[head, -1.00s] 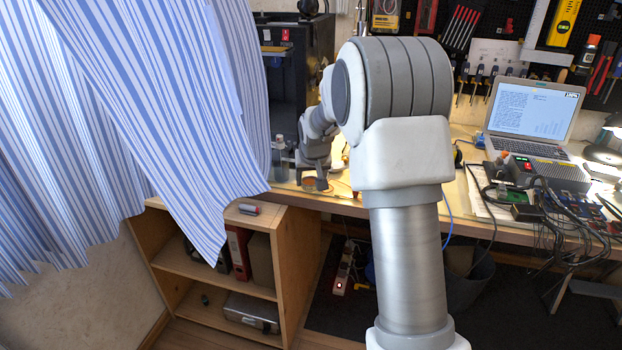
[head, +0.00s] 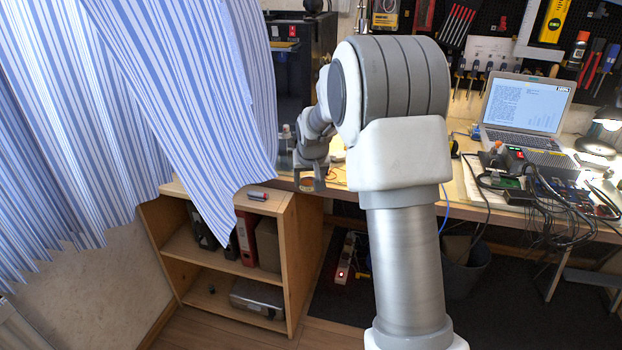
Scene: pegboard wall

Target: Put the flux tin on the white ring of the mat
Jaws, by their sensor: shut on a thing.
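My gripper (head: 308,183) is small in the head view, left of my large arm link, at the front edge of the workbench. Its fingers point down and are shut on a small round amber-brown thing, which I take for the flux tin (head: 306,185). The fingers cover part of the tin. I cannot tell its exact height or gap from the bench. I make out neither the mat nor its white ring; my arm and the striped curtain hide parts of the bench.
A blue-striped curtain (head: 190,90) hangs close on the left. An open laptop (head: 525,105), cables and electronics (head: 540,190) crowd the bench's right side.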

